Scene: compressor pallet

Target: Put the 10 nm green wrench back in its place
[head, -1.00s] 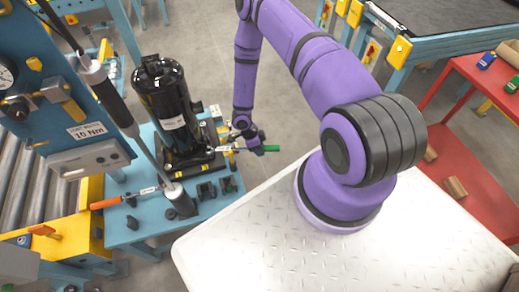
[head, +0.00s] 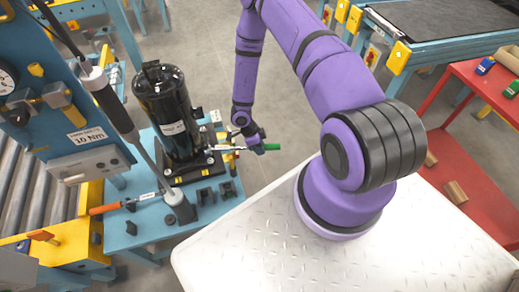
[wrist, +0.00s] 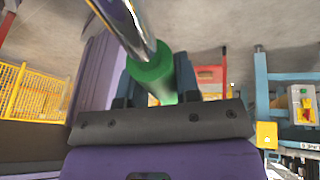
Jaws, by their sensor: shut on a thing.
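The green-handled wrench (head: 252,143) is held in my gripper (head: 247,147), with its metal shaft pointing left towards the black compressor. In the wrist view its green handle (wrist: 152,76) lies between the fingers of my gripper (wrist: 153,85), and the shiny shaft rises to the upper left. The black compressor (head: 166,98) stands upright on the blue pallet table. A row of dark holders (head: 207,196) sits at the front right of that table, and two of them look empty. The printing on the green wrench is not readable.
An orange-handled wrench (head: 121,204) lies in a holder at the table's left. A blue panel with a 10 Nm label (head: 86,136) and a hanging tool stand left of the compressor. My white deck lies in front. A red shelf (head: 465,190) is on the right.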

